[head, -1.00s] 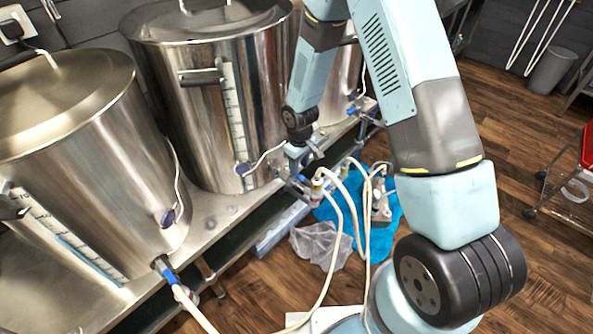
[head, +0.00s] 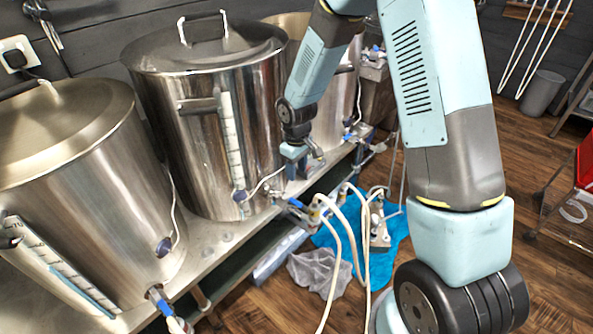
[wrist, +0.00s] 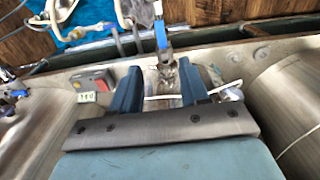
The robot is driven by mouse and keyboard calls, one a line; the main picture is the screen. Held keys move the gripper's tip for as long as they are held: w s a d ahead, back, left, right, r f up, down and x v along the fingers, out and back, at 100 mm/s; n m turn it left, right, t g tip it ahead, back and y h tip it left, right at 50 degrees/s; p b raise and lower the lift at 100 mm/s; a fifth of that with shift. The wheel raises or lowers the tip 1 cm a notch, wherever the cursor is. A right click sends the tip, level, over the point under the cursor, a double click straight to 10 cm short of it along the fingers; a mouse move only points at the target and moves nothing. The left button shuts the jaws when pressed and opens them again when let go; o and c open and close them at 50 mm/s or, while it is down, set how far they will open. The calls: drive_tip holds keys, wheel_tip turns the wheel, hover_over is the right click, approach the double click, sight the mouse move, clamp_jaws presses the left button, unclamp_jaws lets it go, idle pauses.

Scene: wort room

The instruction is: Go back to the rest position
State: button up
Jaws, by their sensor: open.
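My gripper (head: 303,163) is small in the head view, beside the lower right side of the middle steel kettle (head: 205,125), above the bench edge. In the wrist view my gripper (wrist: 160,82) has its two blue fingers apart with nothing held between them. A metal valve with a blue handle (wrist: 161,34) shows just beyond the fingertips, apart from them as far as I can tell. My arm reaches down from the upper right of the head view.
Another steel kettle (head: 70,145) stands at left on the bench (head: 215,240). Pale hoses (head: 352,245) run to a pump (head: 379,228) on a blue cloth (head: 402,225) on the floor. A grey box with a red switch (wrist: 93,83) is left of the fingers.

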drive_tip(key=s+d+r+m+t, duration=0.1)
drive_tip(key=s+d+r+m, duration=0.15)
drive_tip(key=d+r, duration=0.6)
drive_tip(key=s+d+r+m+t, duration=0.2)
drive_tip(key=s+d+r, duration=0.1)
drive_tip(key=r, duration=1.1)
drive_tip(key=s+d+r+m+t, duration=0.1)
drive_tip(key=s+d+r, duration=0.3)
drive_tip(key=s, duration=0.5)
drive_tip(key=s+d+r+m+t, duration=0.1)
drive_tip(key=s+d+r+m, duration=0.3)
drive_tip(key=s+r, duration=0.5)
drive_tip(key=shift+s+d+r+t, duration=0.3)
drive_tip(key=shift+s+d, duration=0.25)
drive_tip(key=shift+s, duration=0.2)
